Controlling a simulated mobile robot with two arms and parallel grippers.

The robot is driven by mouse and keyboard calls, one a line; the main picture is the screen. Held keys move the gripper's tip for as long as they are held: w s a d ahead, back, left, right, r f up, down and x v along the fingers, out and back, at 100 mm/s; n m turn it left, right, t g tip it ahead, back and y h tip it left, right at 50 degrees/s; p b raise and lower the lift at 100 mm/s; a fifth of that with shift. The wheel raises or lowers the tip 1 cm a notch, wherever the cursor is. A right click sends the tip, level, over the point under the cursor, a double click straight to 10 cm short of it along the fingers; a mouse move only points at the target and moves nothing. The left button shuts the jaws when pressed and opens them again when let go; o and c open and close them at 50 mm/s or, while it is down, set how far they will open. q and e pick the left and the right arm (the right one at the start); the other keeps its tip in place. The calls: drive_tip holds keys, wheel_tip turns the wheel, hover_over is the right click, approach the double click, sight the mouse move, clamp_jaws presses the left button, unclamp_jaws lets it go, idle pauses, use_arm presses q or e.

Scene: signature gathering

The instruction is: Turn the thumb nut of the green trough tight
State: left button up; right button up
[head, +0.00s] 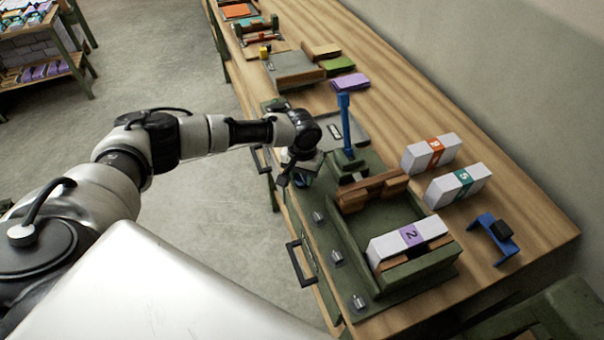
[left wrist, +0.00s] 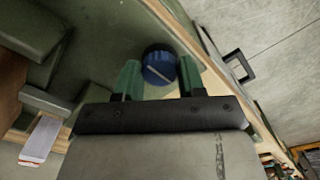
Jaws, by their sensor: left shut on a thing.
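The green trough (head: 345,238) stands on the near part of the workbench, with a white block with a purple label "2" (head: 408,239) and wooden boards in it. The blue thumb nut (left wrist: 158,65), with a pale line across its face, is at the trough's front side in the left wrist view. My left gripper (left wrist: 159,78) is shut on the nut, one green finger on each side of it. In the head view, my left gripper (head: 294,180) is at the bench's front edge and mostly covers the nut. My right gripper is not in view.
White blocks with an orange label (head: 432,153) and a teal label (head: 458,184) stand behind the trough. A blue upright lever (head: 346,128) rises close to my gripper. A blue tool (head: 493,238) lies at the right. Drawer handles (head: 300,262) stick out from the bench front.

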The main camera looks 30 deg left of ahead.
use_arm(q)
drive_tip(key=shift+m, duration=0.4)
drive_tip(key=m+p, duration=0.1)
drive_tip(key=m, duration=0.1)
drive_tip(key=shift+m+p, duration=0.35)
drive_tip(key=shift+m, duration=0.05)
drive_tip(key=m+p, duration=0.1)
drive_tip(key=m, duration=0.3)
drive_tip(key=shift+m, duration=0.3)
drive_tip(key=m, duration=0.4)
drive_tip(key=shift+m, duration=0.3)
drive_tip(key=m, duration=0.4)
drive_tip(key=shift+m, duration=0.7)
drive_tip(key=o, duration=0.9)
